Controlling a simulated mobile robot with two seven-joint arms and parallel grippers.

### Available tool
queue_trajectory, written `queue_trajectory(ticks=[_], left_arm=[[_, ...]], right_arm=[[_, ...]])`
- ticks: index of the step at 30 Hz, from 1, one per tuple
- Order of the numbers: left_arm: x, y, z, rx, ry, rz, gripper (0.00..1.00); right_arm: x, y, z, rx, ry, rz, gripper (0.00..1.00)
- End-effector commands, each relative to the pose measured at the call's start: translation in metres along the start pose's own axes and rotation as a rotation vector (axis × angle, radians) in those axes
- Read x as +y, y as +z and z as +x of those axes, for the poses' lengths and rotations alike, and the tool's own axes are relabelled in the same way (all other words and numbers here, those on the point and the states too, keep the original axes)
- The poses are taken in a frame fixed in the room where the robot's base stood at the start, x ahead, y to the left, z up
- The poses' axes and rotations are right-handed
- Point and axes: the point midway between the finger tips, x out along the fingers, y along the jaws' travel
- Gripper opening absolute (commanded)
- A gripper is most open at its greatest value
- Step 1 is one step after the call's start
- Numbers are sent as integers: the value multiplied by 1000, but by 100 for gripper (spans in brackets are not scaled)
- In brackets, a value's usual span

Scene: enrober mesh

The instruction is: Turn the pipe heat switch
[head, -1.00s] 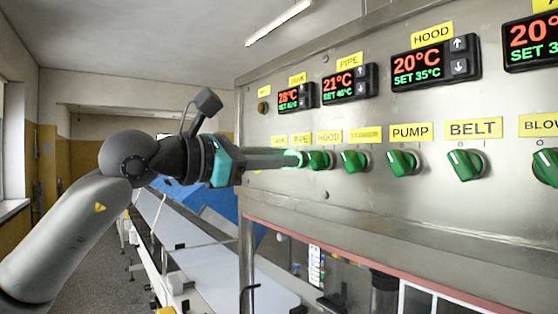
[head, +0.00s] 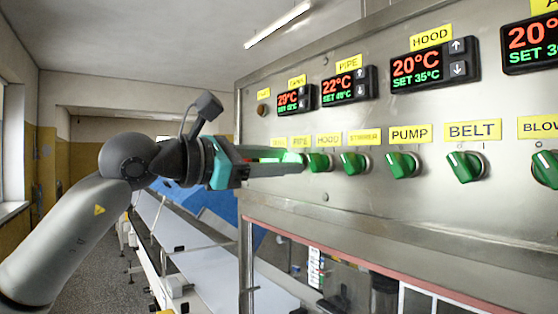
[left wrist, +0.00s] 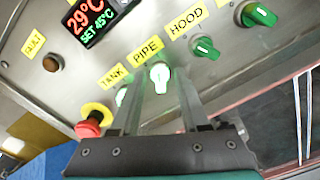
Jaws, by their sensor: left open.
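The pipe heat switch (left wrist: 159,77) is a knob glowing pale green under the yellow PIPE label (left wrist: 147,50) in the left wrist view. Its handle looks roughly upright there. My left gripper (left wrist: 159,82) is open, with one finger on each side of this knob; I cannot tell whether they touch it. In the head view my left gripper (head: 300,163) reaches the panel from the left, its fingers partly hiding the pipe switch. The lit tank switch (left wrist: 120,96) is partly behind the left finger. The PIPE display (head: 348,85) reads 22°C. My right gripper is not in view.
The hood switch (left wrist: 204,48) sits close to the right finger, unlit. A red emergency button (left wrist: 92,122) is close at the left. More green knobs, such as the belt switch (head: 465,165), line the steel panel. A conveyor (head: 205,270) runs below.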

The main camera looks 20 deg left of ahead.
Motion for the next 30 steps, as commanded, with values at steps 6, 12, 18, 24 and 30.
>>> queue_trajectory(ticks=[6,12,18,24,30], left_arm=[[1,-1,-6,0,3,0,45],[1,-3,-37,3,6,1,45],[-1,-3,-81,3,5,3,45],[0,-4,-121,4,4,0,45],[0,-2,-145,2,2,0,45]], right_arm=[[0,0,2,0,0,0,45],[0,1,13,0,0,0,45],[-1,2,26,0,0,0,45],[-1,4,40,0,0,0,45],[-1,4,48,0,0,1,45]])
